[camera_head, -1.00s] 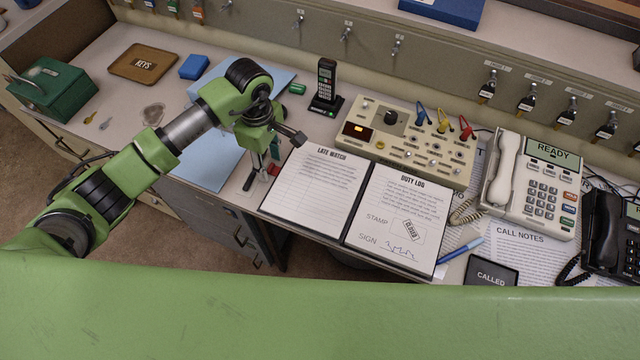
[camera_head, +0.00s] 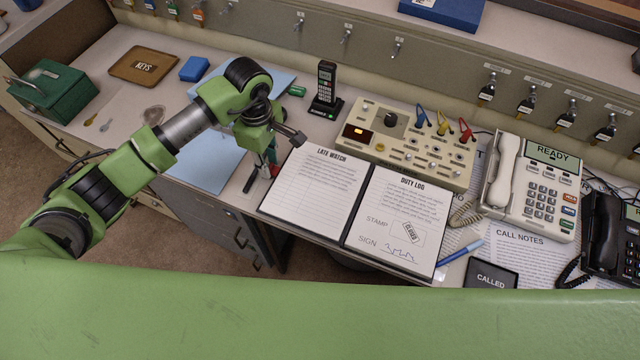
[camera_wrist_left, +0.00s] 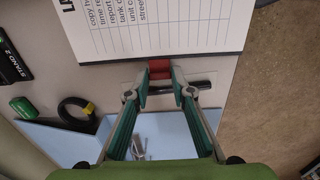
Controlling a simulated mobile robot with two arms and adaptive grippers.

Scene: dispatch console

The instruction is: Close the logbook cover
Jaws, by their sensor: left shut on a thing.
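The logbook lies open on the desk in the head view, with its LATE WATCH page (camera_head: 316,185) on the left and its DUTY LOG page (camera_head: 400,215) on the right. A dark cover edge shows around the pages. My left gripper (camera_head: 270,170) is at the left edge of the logbook, partly hidden by its own wrist. In the left wrist view, its fingertips (camera_wrist_left: 160,80) are shut on a small red tab (camera_wrist_left: 160,67) at the cover's edge. The page beside it (camera_wrist_left: 160,25) shows ruled lines. My right gripper is not in view.
A black rod (camera_wrist_left: 198,86) lies close beside the fingers. A blue sheet (camera_head: 205,160) lies left of the logbook. The switch console (camera_head: 405,150) and handset stand (camera_head: 325,100) are behind it; the white phone (camera_head: 535,185) is to its right, with a blue pen (camera_head: 460,251) nearby.

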